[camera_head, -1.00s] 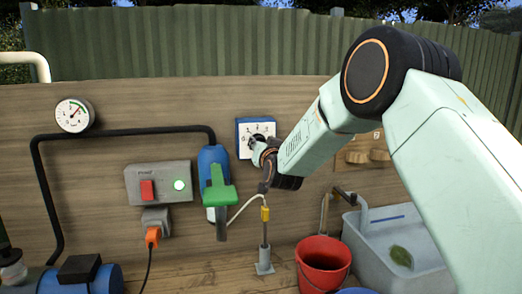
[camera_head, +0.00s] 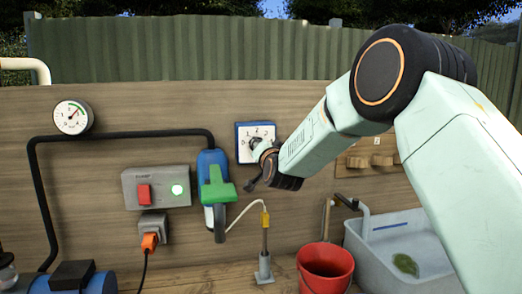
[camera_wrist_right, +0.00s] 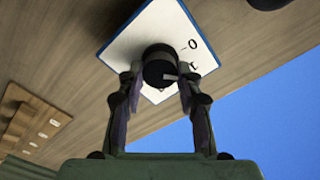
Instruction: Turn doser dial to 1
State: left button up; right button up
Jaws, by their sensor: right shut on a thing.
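The doser dial is a white square plate with a blue edge (camera_head: 242,129) on the wooden wall, marked with figures around a black knob. My right gripper (camera_head: 258,150) is at the knob and partly hides it and the plate's lower right. In the right wrist view, the fingers (camera_wrist_right: 160,80) are shut on the black knob (camera_wrist_right: 159,62), one on each side. A pale mark on the knob points to the picture right, near the printed figures. I cannot tell exactly which figure it meets. My left gripper is not in view.
Left of the dial hang a blue and green nozzle (camera_head: 215,180), a grey switch box (camera_head: 157,187) and a pressure gauge (camera_head: 72,117). Below are a thin post with a yellow piece (camera_head: 265,220), a red bucket (camera_head: 325,265) and a grey basin (camera_head: 370,245).

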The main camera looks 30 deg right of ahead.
jog(key=o, duration=1.1)
jog(key=shift+w, duration=0.15)
jog(key=shift+o, duration=0.2)
jog(key=v, duration=1.2)
